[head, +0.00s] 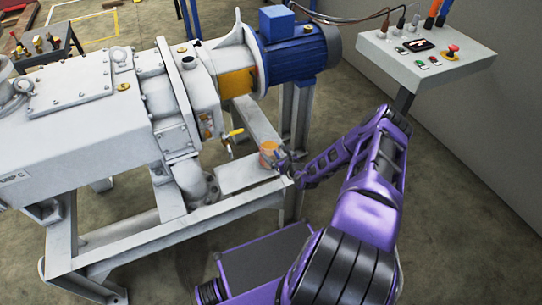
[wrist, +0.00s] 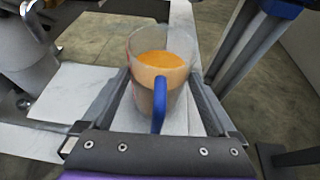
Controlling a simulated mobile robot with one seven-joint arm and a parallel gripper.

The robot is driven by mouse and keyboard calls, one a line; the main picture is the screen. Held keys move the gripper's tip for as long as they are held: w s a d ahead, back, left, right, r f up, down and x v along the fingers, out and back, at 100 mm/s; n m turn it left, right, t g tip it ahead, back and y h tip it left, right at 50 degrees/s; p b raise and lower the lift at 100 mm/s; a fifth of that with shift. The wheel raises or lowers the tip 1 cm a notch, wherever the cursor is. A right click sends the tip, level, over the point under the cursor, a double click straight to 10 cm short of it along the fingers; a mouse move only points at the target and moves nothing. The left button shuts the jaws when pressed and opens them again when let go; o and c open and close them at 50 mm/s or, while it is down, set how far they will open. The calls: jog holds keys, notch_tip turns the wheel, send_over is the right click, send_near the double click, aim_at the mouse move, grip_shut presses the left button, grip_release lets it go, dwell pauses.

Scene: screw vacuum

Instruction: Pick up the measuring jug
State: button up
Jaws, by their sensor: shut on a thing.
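The measuring jug (wrist: 160,72) is a clear cup with a blue handle and holds an orange-brown liquid. In the wrist view it stands upright between the two fingers of my gripper (wrist: 160,100), with its handle facing the wrist. My gripper is shut on the jug's sides. In the head view the jug (head: 268,151) is small, at the corner of the white frame below the pump, with my gripper (head: 278,158) at its right side. I cannot tell whether the jug's base touches the white plate (head: 245,176).
The large white pump (head: 90,125) with its blue motor (head: 300,50) stands above and left of the jug. A yellow-handled valve (head: 233,134) hangs close by. A grey frame post (head: 298,110) rises just behind. A control panel (head: 425,50) stands at the right.

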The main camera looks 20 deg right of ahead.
grip_shut()
jog(key=shift+r, duration=0.15)
jog(key=shift+r, duration=0.35)
jog(key=shift+r+p, duration=1)
jog(key=shift+r, duration=3.5)
jog(key=shift+r, duration=0.15)
